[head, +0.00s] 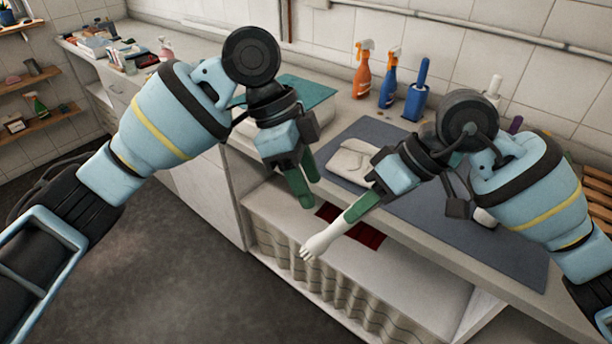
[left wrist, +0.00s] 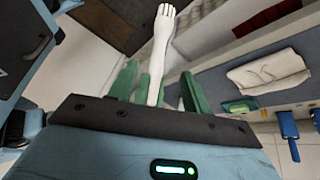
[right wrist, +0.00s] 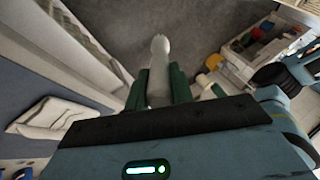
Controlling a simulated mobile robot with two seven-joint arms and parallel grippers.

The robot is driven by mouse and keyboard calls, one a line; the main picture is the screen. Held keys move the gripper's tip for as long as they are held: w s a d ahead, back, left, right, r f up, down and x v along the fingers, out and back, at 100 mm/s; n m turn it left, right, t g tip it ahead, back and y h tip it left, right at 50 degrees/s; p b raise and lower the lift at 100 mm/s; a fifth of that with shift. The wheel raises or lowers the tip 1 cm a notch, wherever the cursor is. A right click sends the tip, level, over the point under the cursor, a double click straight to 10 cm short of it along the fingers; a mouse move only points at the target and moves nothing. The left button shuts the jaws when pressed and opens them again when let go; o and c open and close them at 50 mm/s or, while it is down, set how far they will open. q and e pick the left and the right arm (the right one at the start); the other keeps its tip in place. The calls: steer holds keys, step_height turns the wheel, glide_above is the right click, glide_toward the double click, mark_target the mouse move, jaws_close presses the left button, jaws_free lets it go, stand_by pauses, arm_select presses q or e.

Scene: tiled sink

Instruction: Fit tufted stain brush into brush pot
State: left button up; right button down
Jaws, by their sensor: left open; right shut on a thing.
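The white brush (head: 325,240), with a finger-like tufted end, is held by my right gripper (head: 358,210). It slants down to the left, in the air in front of the counter. Its rounded white body shows between the right fingers in the right wrist view (right wrist: 160,72). My left gripper (head: 303,180) is open, fingers pointing down, just above and left of the brush. In the left wrist view the brush (left wrist: 163,40) extends past the left fingers; contact cannot be told. A blue pot (head: 415,105) with a blue handle rising from it stands near the wall.
An orange spray bottle (head: 362,72) and a blue one (head: 389,80) stand left of the pot. A folded pale cloth (head: 350,162) lies on the grey mat (head: 440,215). A shelf with a pleated curtain (head: 340,295) is below the counter. Floor at left is clear.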

mark_target(328, 228)
arm_select(q)
steer(key=shift+x, duration=6)
steer(key=shift+a, duration=0.1)
steer(key=shift+c, duration=0.3)
steer(key=c, duration=1)
jaws_close()
arm_select(e)
steer(key=c, duration=1.1)
jaws_free()
steer(key=shift+c, duration=0.2)
